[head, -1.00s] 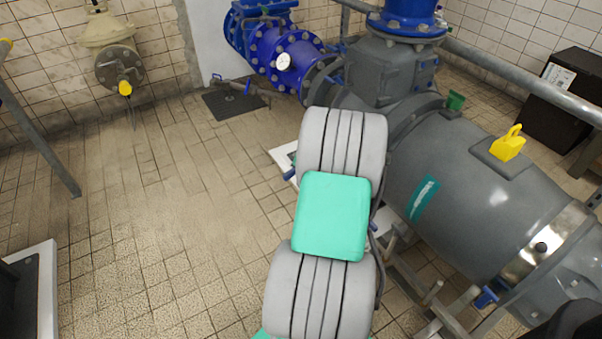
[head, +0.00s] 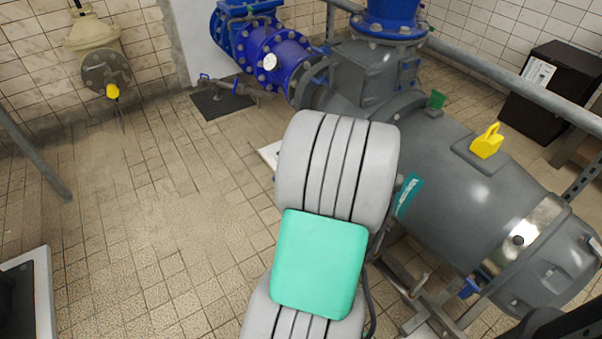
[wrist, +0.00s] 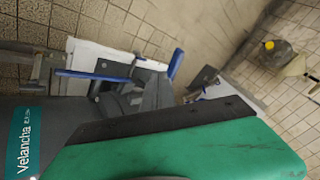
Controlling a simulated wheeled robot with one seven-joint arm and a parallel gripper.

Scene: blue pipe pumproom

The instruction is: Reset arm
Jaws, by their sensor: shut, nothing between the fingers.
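My arm (head: 336,165), grey ribbed links with a teal cover, rises from the bottom middle of the head view. It stands in front of the grey pump. My gripper is hidden in the head view, behind my arm.
The large grey pump (head: 460,180) with a yellow lug (head: 487,142) fills the right side. Blue pipework (head: 265,60) stands at the back, a black box (head: 553,88) at the far right. A handrail (head: 500,75) crosses behind. Tiled floor (head: 160,220) at left is open.

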